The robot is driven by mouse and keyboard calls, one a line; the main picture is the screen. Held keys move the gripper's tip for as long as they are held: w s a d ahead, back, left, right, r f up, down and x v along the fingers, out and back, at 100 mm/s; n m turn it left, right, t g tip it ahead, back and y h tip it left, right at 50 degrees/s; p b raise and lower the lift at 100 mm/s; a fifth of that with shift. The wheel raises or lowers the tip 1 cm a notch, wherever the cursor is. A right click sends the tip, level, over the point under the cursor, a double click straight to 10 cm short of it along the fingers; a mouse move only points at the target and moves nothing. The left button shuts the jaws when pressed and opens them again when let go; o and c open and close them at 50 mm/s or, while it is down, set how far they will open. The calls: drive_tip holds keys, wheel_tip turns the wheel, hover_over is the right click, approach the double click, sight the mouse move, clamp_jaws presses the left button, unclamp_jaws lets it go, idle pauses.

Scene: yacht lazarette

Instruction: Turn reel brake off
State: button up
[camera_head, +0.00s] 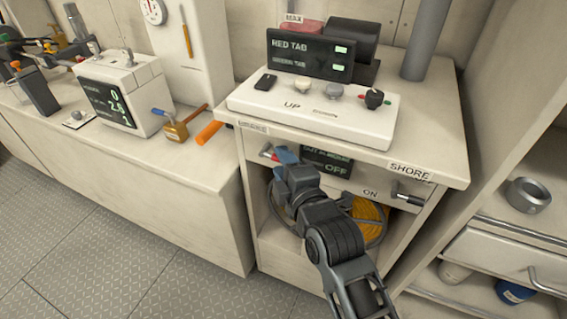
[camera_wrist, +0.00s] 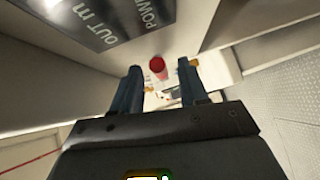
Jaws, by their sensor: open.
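A red-tipped lever (camera_head: 268,153) sticks out of the cabinet front, left of a dark display (camera_head: 327,162) reading "OFF". I cannot read a reel brake label on it. Its round red end (camera_wrist: 157,68) shows in the wrist view, between and beyond my fingertips. My gripper (camera_head: 284,156) is open beside this lever, with its blue-grey fingers partly hiding it; the fingers also show in the wrist view (camera_wrist: 160,80). I cannot tell whether they touch it. A yellow coiled line on a reel (camera_head: 369,222) sits in the open bay below, partly hidden by my arm.
A black-handled lever (camera_head: 407,198) is at the cabinet's right, near "ON" and "SHORE". A console (camera_head: 312,108) with knobs stands on top. On the left bench are a white display box (camera_head: 122,92), a brass padlock-like block (camera_head: 176,131) and an orange handle (camera_head: 208,132).

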drive_tip(key=shift+c, duration=0.2)
clamp_jaws()
idle(0.5)
